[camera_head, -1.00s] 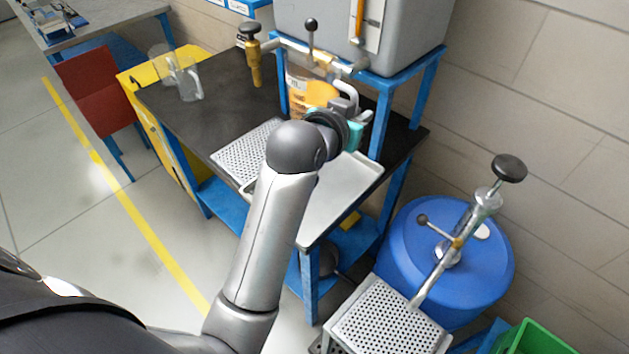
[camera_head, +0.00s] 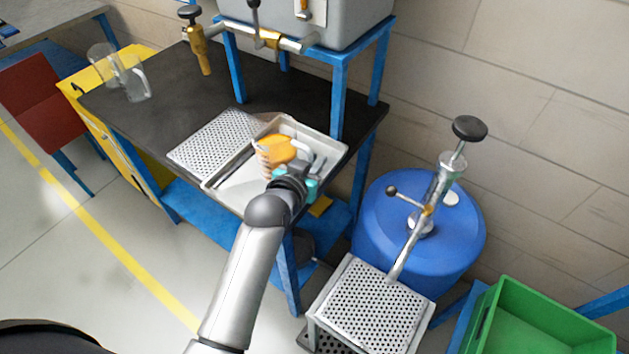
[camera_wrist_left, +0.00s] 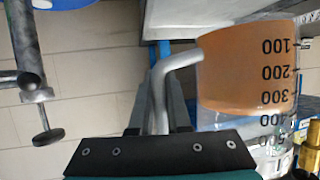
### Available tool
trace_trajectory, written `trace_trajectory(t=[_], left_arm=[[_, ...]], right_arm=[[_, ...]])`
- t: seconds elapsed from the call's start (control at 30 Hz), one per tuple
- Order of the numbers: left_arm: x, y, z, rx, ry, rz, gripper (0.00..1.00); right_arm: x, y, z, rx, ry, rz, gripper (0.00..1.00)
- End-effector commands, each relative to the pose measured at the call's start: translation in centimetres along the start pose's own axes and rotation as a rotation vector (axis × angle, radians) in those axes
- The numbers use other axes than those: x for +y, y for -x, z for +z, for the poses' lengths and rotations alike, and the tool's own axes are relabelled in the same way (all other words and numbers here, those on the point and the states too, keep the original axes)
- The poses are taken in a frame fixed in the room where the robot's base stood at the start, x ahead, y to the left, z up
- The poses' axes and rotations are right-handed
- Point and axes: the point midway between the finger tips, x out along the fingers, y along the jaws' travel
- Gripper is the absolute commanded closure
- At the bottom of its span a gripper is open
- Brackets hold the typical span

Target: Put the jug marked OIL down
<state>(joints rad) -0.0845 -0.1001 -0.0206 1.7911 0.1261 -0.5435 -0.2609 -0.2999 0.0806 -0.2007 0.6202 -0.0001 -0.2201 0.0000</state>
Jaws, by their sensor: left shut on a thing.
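A clear jug with amber liquid (camera_head: 276,150) is over the grey tray (camera_head: 222,201) on the black bench. I cannot tell whether its base touches the tray. My left gripper (camera_head: 303,168) is shut on its grey handle, at the jug's right side. In the left wrist view the handle (camera_wrist_left: 165,75) runs between the fingers, and the amber jug (camera_wrist_left: 245,65) shows black marks from 100 up. I cannot read the word OIL on it. My right gripper is not in view.
A perforated tray (camera_head: 212,146) lies to the left of the grey tray. Clear jugs (camera_head: 137,88) stand at the bench's far left. A brass tap (camera_head: 203,55) and the grey tank's blue stand (camera_head: 338,95) rise behind. A blue drum (camera_head: 375,215) stands on the right.

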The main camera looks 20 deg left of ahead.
Motion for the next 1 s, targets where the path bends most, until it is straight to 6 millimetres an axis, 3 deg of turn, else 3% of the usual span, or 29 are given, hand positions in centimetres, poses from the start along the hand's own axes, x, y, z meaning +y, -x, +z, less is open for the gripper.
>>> trace_trajectory(t=[0.17,0.43,0.87,0.9,1.0], left_arm=[[0.0,-0.5,1.0,0.006,-0.002,-0.001,1.00],[0.0,-1.9,4.4,0.005,-0.003,-0.001,1.00],[0.0,-2.2,4.9,0.006,-0.002,-0.001,1.00],[0.1,-2.1,5.1,0.001,0.000,0.000,0.81],[0.1,-2.1,5.1,0.001,0.000,0.000,0.69]], right_arm=[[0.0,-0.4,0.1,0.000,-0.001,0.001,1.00],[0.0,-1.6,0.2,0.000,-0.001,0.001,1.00],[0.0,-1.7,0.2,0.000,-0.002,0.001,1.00],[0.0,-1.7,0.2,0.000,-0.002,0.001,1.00],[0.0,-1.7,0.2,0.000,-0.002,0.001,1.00]])
